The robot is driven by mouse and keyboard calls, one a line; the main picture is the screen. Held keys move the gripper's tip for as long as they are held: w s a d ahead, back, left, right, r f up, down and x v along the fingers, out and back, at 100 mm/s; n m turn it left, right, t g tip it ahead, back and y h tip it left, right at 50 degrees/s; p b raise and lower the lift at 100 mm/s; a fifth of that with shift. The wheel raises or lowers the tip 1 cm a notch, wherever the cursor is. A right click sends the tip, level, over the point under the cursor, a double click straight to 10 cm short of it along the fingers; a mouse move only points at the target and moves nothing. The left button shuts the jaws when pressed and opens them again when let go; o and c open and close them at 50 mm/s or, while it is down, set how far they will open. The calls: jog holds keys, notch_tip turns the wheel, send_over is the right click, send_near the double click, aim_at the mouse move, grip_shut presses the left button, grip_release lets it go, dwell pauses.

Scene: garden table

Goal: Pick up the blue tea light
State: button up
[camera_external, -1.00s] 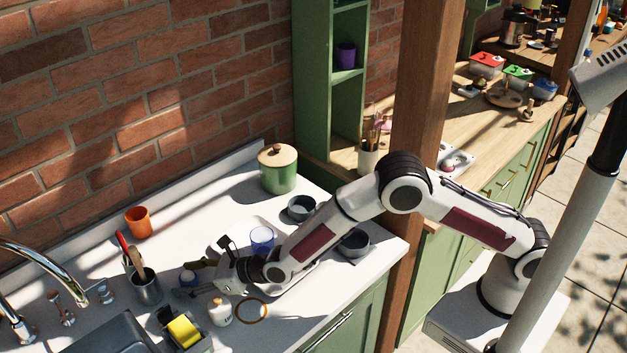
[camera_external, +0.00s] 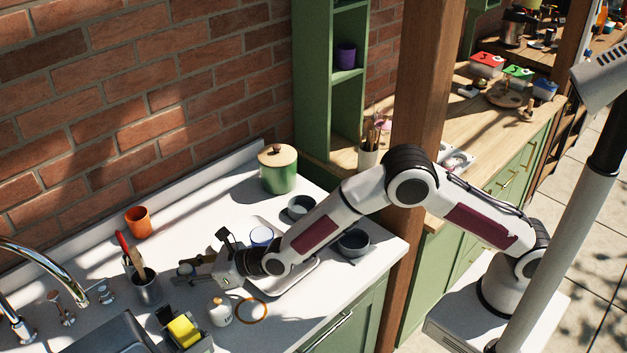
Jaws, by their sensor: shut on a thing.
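My gripper (camera_external: 186,271) reaches left over the white counter (camera_external: 190,215), between the metal utensil cup and the blue-rimmed cup. Its fingers are shut on the blue tea light (camera_external: 186,269), a small bluish round thing at the fingertips. The fingers hide part of it. It appears slightly above the counter, but the small view makes the height hard to judge.
A metal cup with utensils (camera_external: 146,287) stands left of my gripper. A blue-rimmed cup (camera_external: 262,235) is behind my wrist. An orange cup (camera_external: 138,221) stands near the wall.

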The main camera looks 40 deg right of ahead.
notch_tip(320, 180, up, 7)
jog(key=shift+r, duration=0.2)
